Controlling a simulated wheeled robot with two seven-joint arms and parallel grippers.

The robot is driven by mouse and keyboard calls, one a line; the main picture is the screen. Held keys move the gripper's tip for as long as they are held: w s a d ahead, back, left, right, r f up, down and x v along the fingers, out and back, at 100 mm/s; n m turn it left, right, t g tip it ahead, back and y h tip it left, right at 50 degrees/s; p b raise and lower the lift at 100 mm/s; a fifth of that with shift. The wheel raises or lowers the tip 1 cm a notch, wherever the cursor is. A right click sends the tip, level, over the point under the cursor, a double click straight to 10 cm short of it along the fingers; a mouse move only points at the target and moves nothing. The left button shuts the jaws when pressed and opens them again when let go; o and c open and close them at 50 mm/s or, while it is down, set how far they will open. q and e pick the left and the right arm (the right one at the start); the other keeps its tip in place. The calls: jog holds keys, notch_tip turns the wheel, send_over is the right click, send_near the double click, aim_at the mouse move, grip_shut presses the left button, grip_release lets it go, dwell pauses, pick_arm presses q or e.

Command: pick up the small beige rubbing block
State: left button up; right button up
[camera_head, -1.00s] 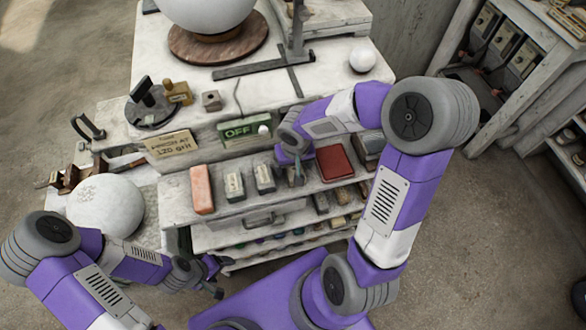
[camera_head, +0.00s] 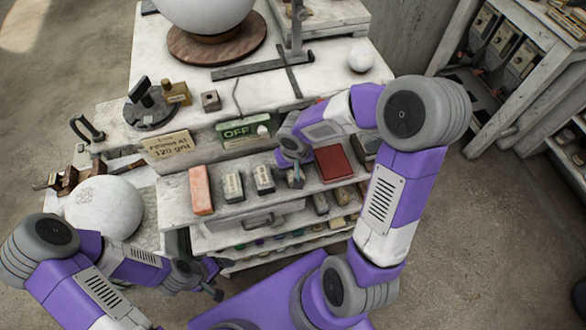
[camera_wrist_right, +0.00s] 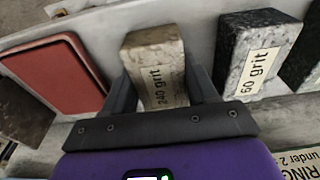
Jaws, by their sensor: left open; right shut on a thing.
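The small beige rubbing block (camera_wrist_right: 155,62), marked "240 grit", shows between my right gripper's fingers in the right wrist view. My right gripper (camera_wrist_right: 160,88) is shut on it, one finger along each side. In the head view my right gripper (camera_head: 295,180) points down at the shelf between the dark grit blocks and the red block. The beige block is largely hidden there by the gripper. I cannot tell whether it touches the shelf. My left gripper (camera_head: 217,279) is open and empty, low at the left, in front of the drawers.
A speckled "60 grit" block (camera_wrist_right: 258,55) stands close beside the held block. The red block (camera_head: 336,163) is on the other side. A pinkish block (camera_head: 201,190) lies further left. A white sphere (camera_head: 105,207) sits at the left.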

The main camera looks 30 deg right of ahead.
notch_tip(320, 180, up, 10)
jog(key=shift+r+p, duration=0.1)
jog(key=shift+p, duration=1.1)
jog(key=o, duration=0.8)
jog(key=c, duration=0.7)
jog(key=shift+o, duration=0.2)
